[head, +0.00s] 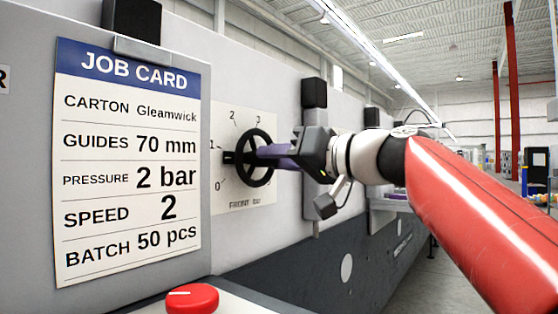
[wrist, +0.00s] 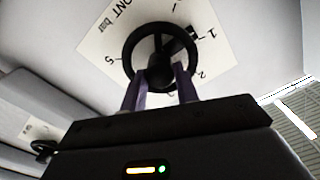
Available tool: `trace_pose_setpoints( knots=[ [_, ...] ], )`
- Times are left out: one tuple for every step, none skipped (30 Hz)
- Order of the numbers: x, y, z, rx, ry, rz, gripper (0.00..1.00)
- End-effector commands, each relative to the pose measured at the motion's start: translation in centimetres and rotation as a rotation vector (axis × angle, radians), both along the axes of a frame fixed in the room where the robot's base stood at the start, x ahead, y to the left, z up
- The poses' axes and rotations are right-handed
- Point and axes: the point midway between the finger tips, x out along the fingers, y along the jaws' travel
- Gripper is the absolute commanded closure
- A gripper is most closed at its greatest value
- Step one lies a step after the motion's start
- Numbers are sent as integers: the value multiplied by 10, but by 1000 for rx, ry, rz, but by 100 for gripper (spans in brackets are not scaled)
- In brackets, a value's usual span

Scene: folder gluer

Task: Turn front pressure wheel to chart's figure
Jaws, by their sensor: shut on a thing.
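The front pressure wheel (head: 268,174) is a black spoked handwheel on a white dial plate (head: 230,193) marked "FRONT bar". Figures 0, 1, 2 and 3 show on the dial. A dark pointer block (head: 228,157) stands at the left of the wheel, close to the 1. The job card (head: 130,232) reads "PRESSURE 2 bar". My gripper (head: 262,152) reaches in from the right, its purple fingers shut on the wheel at its middle. In the wrist view the wheel (wrist: 130,45) appears turned over, with the two fingertips (wrist: 161,75) either side of its hub.
A red knob (head: 192,298) sits on a pale panel at the bottom, below the job card. Dark blocks (head: 314,92) stand along the top of the machine. The aisle to the right is open, with red columns (head: 515,90) farther off.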

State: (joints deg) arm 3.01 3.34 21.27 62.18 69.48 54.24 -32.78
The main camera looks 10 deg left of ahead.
Motion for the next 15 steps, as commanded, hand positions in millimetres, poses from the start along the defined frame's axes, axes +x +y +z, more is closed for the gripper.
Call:
trace_pose_setpoints(
  knots=[
    [0,0,0,14,30,1,92],
    [0,0,1,21,50,0,92],
    [0,0,1,31,74,0,92],
    [0,0,1,39,90,-1,92],
    [0,-1,1,46,108,-2,92],
    [0,-1,1,53,126,-2,92],
    [0,-1,1,59,141,-2,92],
    [0,-1,1,64,153,-2,92],
    [0,-1,1,71,169,-1,92],
    [0,-1,1,75,179,-1,92],
    [0,-1,1,79,189,-1,92],
    [0,-1,1,83,199,-1,92],
    [0,-1,1,86,207,-1,92],
    [0,-1,1,89,213,-1,92],
    [0,-1,1,93,220,-2,92]
  ],
)
